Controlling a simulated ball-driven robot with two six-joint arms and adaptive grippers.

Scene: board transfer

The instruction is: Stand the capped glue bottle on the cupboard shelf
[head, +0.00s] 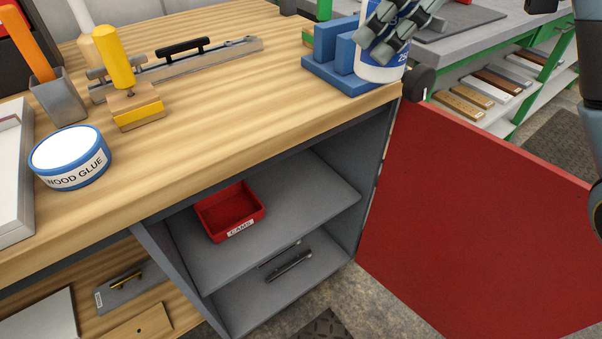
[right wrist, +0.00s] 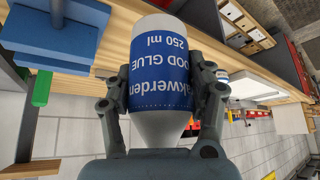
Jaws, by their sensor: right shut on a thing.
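The glue bottle (head: 378,72) is white with a blue label and shows at the bench's far right corner, beside a blue block holder. My right gripper (head: 402,28) is shut on it from above. In the right wrist view the gripper's fingers (right wrist: 160,98) grip both sides of the bottle (right wrist: 160,60), whose white cone points toward the palm. The cap is not visible. I cannot tell whether its base touches the bench. The open cupboard's upper shelf (head: 305,195) is grey and holds a red tray labelled CAMS (head: 230,212) at its left. My left gripper is not in view.
The red cupboard door (head: 470,220) stands swung open to the right. The shelf is clear right of the tray. The blue holder (head: 338,52) stands close to the bottle. A wood glue tub (head: 70,158) and a yellow-handled tool (head: 122,65) are on the bench's left.

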